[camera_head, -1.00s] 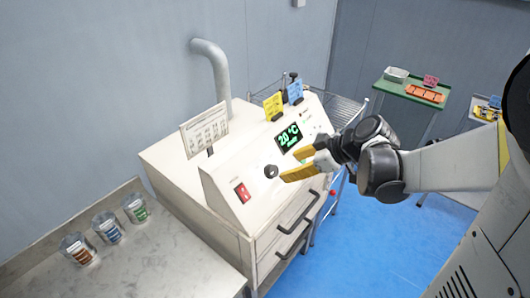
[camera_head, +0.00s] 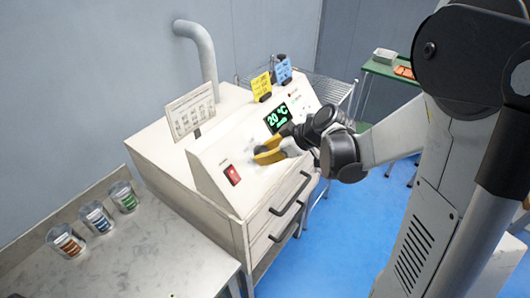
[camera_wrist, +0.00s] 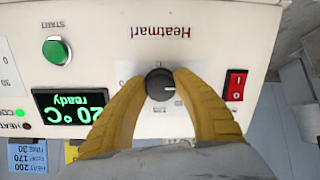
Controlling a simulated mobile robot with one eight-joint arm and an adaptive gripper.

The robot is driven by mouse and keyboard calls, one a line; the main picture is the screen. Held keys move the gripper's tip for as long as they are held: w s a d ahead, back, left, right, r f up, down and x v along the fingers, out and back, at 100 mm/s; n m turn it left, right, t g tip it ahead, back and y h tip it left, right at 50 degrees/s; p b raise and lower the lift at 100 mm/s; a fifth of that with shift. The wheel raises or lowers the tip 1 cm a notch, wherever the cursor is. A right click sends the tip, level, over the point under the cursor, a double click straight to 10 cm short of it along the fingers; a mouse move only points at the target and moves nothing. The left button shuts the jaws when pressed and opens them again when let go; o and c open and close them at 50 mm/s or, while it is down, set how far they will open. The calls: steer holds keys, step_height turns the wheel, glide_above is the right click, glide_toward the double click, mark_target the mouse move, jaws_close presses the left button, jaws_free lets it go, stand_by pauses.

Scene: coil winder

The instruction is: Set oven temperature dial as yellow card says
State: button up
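The black temperature dial (camera_wrist: 160,84) is on the oven's white front panel, in the middle of the wrist view. My gripper (camera_wrist: 160,80) has its yellow fingers on either side of the dial, and they appear to touch it. In the head view my gripper (camera_head: 257,156) is against the panel and hides the dial. The green display (camera_head: 278,118) reads 20 °C and "ready"; it is upside down in the wrist view (camera_wrist: 72,108). The yellow card (camera_head: 261,86) stands on top of the oven; its writing is too small to read. In the wrist view it is mostly cut off (camera_wrist: 72,152).
A red switch (camera_wrist: 236,85) is beside the dial, and a green START button (camera_wrist: 56,50) is beyond the display. A blue card (camera_head: 284,71) stands beside the yellow one. A white chart (camera_head: 190,110) is on the oven. Several jars (camera_head: 97,217) stand on the left counter.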

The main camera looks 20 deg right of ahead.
steer(key=shift+m, duration=0.4)
steer(key=m+b, duration=0.1)
steer(key=m, duration=0.2)
steer(key=shift+f+y, duration=0.1)
steer(key=shift+y, duration=0.2)
steer(key=m+b, duration=0.1)
steer(key=m, duration=0.2)
steer(key=shift+s+a+m+y, duration=0.1)
steer(key=shift+m+y, duration=0.2)
steer(key=shift+m, duration=0.1)
steer(key=m+b, duration=0.1)
steer(key=m, duration=0.6)
steer(key=shift+a+y, duration=0.1)
steer(key=shift+y, duration=0.2)
steer(key=m+t+b, duration=0.1)
steer(key=m, duration=0.5)
steer(key=shift+m, duration=0.4)
steer(key=m, duration=0.2)
steer(key=m+b, duration=0.1)
steer(key=m, duration=0.2)
steer(key=shift+a+r+t, duration=0.1)
steer(key=shift+r+t, duration=0.1)
steer(key=shift+t, duration=0.2)
steer(key=shift+m, duration=0.3)
